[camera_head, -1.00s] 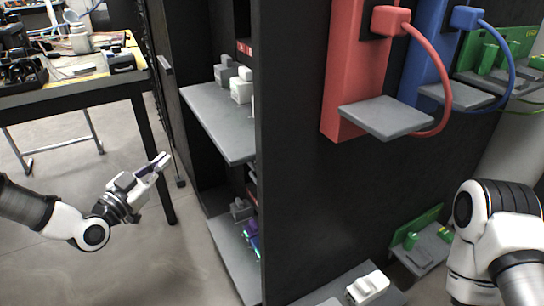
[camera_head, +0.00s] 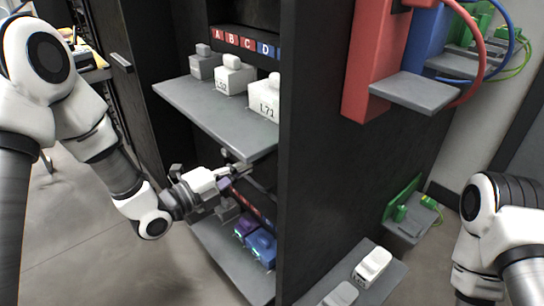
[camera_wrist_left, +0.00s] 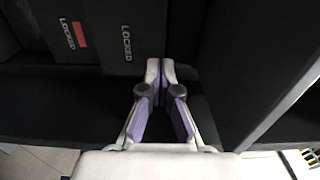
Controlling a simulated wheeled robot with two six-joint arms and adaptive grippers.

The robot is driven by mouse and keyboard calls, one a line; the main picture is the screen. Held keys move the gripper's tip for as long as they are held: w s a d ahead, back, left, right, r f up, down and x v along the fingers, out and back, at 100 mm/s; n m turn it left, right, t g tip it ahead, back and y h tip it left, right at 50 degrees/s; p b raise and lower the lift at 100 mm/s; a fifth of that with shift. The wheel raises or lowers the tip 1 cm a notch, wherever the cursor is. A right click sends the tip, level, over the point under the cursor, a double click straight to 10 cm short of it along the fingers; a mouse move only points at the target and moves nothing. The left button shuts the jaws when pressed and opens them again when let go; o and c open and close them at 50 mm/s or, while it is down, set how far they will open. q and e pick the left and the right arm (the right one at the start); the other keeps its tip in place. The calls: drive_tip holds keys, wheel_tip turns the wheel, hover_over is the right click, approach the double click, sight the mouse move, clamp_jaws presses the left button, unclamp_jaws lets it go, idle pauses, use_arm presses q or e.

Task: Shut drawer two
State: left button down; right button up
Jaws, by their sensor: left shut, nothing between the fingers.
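A grey upper tray (camera_head: 205,110) sticks out of the black cabinet in the head view and carries white and grey blocks. A grey lower tray (camera_head: 228,262) also sticks out and carries purple and blue blocks. I see no drawer number, so I cannot tell which is drawer two. My left gripper (camera_head: 240,171) is shut and empty, between the two trays at the cabinet opening. In the left wrist view its fingertips (camera_wrist_left: 160,68) are together in front of dark panels (camera_wrist_left: 128,30) marked LOCKED. Whether they touch anything is unclear. My right gripper is out of view.
The cabinet's black side wall (camera_head: 325,190) stands right of the trays. Red (camera_head: 375,60) and blue (camera_head: 425,45) units with grey ledges are on that wall. Another grey ledge with a white block (camera_head: 372,265) is at the bottom. Open floor lies at the lower left.

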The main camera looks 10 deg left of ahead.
use_arm(q)
drive_tip(key=b+x, duration=0.2)
drive_tip(key=x, duration=0.7)
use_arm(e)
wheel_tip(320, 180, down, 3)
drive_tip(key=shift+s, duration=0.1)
use_arm(q)
drive_tip(key=shift+w+d, duration=0.1)
drive_tip(key=shift+d, duration=0.1)
